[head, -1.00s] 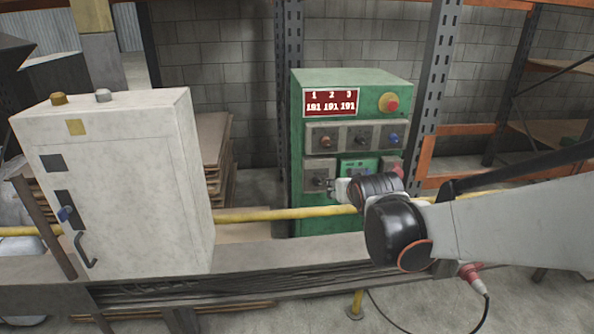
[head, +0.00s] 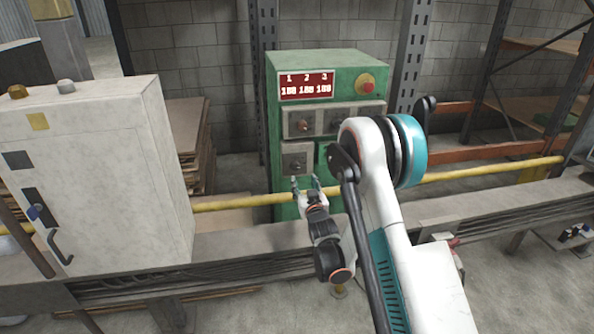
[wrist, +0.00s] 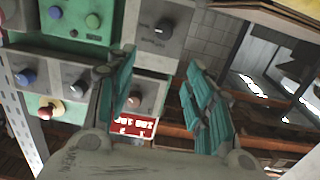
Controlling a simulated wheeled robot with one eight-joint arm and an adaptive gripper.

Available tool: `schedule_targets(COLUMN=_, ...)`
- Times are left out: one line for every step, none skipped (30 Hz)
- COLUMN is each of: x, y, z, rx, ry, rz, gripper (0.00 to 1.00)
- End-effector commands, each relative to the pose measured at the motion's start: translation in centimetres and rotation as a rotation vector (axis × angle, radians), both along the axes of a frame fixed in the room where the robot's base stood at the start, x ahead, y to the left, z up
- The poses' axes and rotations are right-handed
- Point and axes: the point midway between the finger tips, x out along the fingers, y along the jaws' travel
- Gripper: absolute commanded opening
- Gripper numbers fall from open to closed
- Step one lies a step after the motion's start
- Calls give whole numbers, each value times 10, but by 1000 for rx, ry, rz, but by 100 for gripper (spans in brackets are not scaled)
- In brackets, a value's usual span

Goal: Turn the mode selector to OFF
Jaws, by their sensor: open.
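A green control cabinet (head: 318,62) carries several rotary knobs. One dark knob (head: 297,164) sits on a grey plate at its lower left; it also shows in the upside-down wrist view (wrist: 163,28). An orange-brown knob (head: 303,124) is on the row above. In the wrist view, a black knob (wrist: 77,88) and a blue knob (wrist: 25,77) share that row. No label is readable, so I cannot tell which is the mode selector. My gripper (head: 306,181) is open and empty, just below the lower-left knob in the head view. In the wrist view its fingers (wrist: 158,75) stand apart.
A red display (head: 306,86) and a red mushroom button (head: 367,86) sit at the cabinet's top. A yellow rail (head: 235,202) runs across in front. A pale cabinet (head: 115,180) stands at the left. My arm hides the green cabinet's lower right.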

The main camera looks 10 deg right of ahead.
Motion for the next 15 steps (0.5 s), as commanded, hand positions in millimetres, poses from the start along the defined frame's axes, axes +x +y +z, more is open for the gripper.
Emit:
schedule_targets(x=1, y=1, z=-10, rx=0, ry=-14, rz=3, gripper=48)
schedule_targets(x=1, y=1, z=-14, rx=-1, ry=-23, rz=5, gripper=48)
schedule_targets(x=0, y=2, z=-19, rx=-1, ry=-32, rz=7, gripper=48)
schedule_targets(x=0, y=2, z=-22, rx=-1, ry=-37, rz=8, gripper=48)
schedule_targets(x=0, y=2, z=-24, rx=-1, ry=-42, rz=8, gripper=48)
schedule_targets(x=0, y=2, z=-26, rx=-1, ry=-46, rz=10, gripper=48)
schedule_targets(x=0, y=3, z=-28, rx=-1, ry=-49, rz=10, gripper=48)
schedule_targets(x=1, y=3, z=-28, rx=-1, ry=-51, rz=11, gripper=48)
schedule_targets(x=2, y=3, z=-29, rx=-1, ry=-52, rz=11, gripper=48)
schedule_targets(x=4, y=3, z=-29, rx=-1, ry=-53, rz=11, gripper=48)
schedule_targets(x=7, y=3, z=-29, rx=-1, ry=-53, rz=11, gripper=48)
schedule_targets(x=11, y=3, z=-29, rx=-1, ry=-53, rz=11, gripper=48)
schedule_targets(x=15, y=3, z=-30, rx=-1, ry=-52, rz=11, gripper=48)
schedule_targets(x=20, y=3, z=-30, rx=0, ry=-52, rz=11, gripper=48)
schedule_targets(x=26, y=3, z=-30, rx=0, ry=-52, rz=11, gripper=48)
